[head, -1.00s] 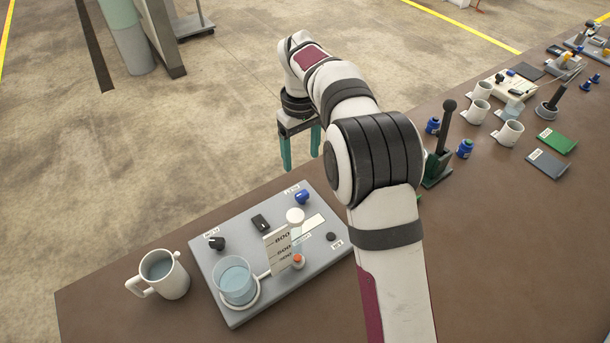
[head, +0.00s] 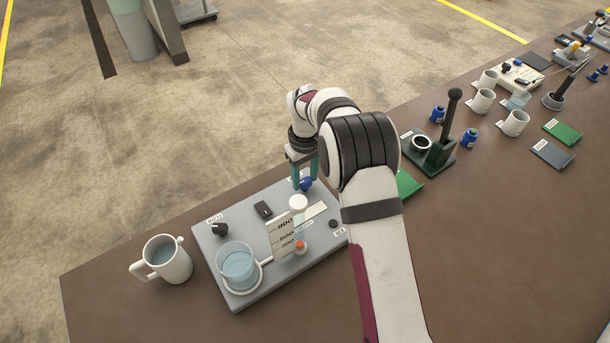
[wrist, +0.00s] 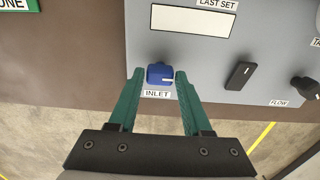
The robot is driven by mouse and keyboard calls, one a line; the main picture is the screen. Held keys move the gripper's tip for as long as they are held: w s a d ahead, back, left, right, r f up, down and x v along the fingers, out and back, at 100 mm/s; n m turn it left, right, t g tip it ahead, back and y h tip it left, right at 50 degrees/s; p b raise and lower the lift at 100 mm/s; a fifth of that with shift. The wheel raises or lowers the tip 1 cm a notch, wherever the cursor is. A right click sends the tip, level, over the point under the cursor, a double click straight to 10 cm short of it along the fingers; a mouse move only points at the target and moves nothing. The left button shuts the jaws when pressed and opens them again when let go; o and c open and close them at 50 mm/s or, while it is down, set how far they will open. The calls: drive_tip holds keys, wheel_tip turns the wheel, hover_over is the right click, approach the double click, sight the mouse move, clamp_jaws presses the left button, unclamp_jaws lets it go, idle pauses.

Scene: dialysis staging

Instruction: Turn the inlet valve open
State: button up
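The inlet valve is a blue knob (wrist: 160,73) on the grey panel (wrist: 275,30), just above the "INLET" label (wrist: 157,94) in the wrist view. In the head view the blue knob (head: 306,184) is at the panel's back right, partly behind my fingers. My gripper (wrist: 154,76) has its two green fingers apart, one on each side of the knob. The fingers look clear of the knob, with small gaps. In the head view my gripper (head: 304,184) points down over the knob.
A white mug (head: 168,262) stands left of the panel. A black lever (head: 448,120) stands to the right.

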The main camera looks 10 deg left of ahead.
clamp_jaws()
drive_tip(key=shift+m, duration=0.4)
drive_tip(key=m, duration=0.3)
drive_tip(key=shift+m, duration=0.4)
drive_tip(key=m, duration=0.4)
drive_tip(key=shift+m, duration=0.3)
drive_tip(key=m, duration=0.4)
drive_tip(key=shift+m, duration=2.3)
